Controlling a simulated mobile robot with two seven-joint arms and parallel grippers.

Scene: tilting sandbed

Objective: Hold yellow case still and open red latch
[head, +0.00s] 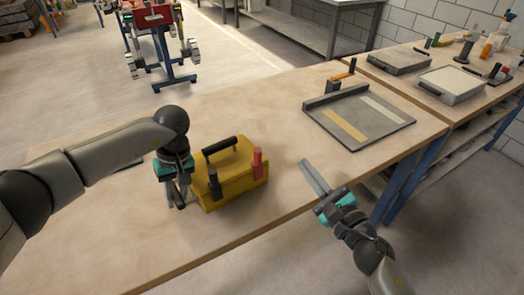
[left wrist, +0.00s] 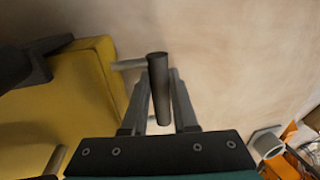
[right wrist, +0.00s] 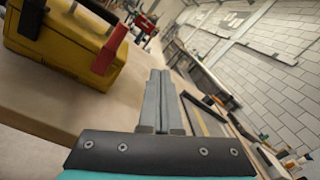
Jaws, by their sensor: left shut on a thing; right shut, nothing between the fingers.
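The yellow case (head: 235,187) stands on the wooden table with a black top handle (head: 220,146). Its red latch (head: 257,163) stands upright at the right of the front; a dark latch (head: 214,185) is at the left. The red latch also shows in the right wrist view (right wrist: 108,50). My left gripper (head: 178,200) is at the case's left side. In the left wrist view, its fingers are shut on a dark side bar (left wrist: 159,90) beside the yellow case (left wrist: 75,95). My right gripper (head: 308,168) is shut and empty, right of the case and apart from the red latch.
A grey tray-like board (head: 385,127) with two strips lies on the table to the right, with an orange-handled clamp (head: 343,76) behind it. A second table at right holds grey boxes (head: 452,82) and bottles. Table surface between case and board is clear.

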